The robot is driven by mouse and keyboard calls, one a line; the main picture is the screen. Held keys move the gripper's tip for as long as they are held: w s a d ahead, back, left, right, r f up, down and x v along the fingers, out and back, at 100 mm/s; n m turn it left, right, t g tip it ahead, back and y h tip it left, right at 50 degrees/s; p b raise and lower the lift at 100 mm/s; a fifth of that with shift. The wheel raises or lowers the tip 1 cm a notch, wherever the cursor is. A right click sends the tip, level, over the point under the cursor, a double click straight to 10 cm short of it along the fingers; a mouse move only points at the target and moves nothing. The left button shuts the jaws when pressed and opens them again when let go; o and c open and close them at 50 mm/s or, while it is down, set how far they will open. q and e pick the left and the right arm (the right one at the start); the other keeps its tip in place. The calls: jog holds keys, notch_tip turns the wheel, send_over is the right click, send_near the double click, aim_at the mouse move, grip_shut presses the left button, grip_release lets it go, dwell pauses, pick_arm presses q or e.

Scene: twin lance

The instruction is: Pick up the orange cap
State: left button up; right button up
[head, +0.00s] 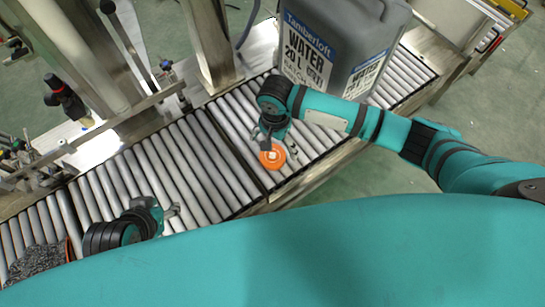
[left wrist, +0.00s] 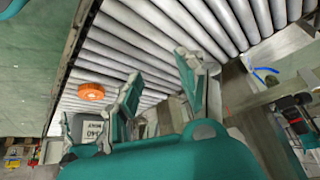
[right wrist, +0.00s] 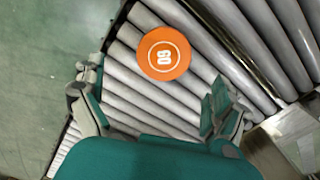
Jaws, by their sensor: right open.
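The round orange cap (head: 265,160) lies on the conveyor rollers (head: 165,155), near their front edge. In the head view the right gripper partly covers the cap's surroundings. My left gripper (left wrist: 160,68) is open and empty over the rollers at the lower left of the head view (head: 168,208).
A large grey water jug (head: 345,45) stands on the rollers behind my right arm. A dark rough object (head: 35,260) lies at the lower left. The rollers between my grippers are clear.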

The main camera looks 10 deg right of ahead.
aim_at(272, 156)
jog(key=shift+f, duration=0.7)
jog(key=shift+a+f+b, duration=0.2)
jog(key=shift+f+b, duration=0.3)
jog(key=shift+f, duration=0.1)
jog(key=shift+a+f+b, duration=0.2)
jog(key=shift+f+b, duration=0.3)
jog(key=shift+f, duration=0.05)
notch_tip(272, 156, down, 2)
jog(key=shift+f+b, duration=0.2)
jog(key=shift+b, duration=0.4)
jog(key=shift+f, duration=0.1)
pick_arm(q)
jog(key=w+d+r+t+h, duration=0.2)
jog(key=w+d+r+t, duration=0.2)
jog(key=w+r+t, duration=0.5)
jog(key=shift+w+d+r, duration=0.3)
jog(key=shift+w+r, duration=0.4)
jog(key=shift+w, duration=0.45)
pick_arm(e)
jog(key=c, duration=1.1)
jog(key=shift+o, duration=0.2)
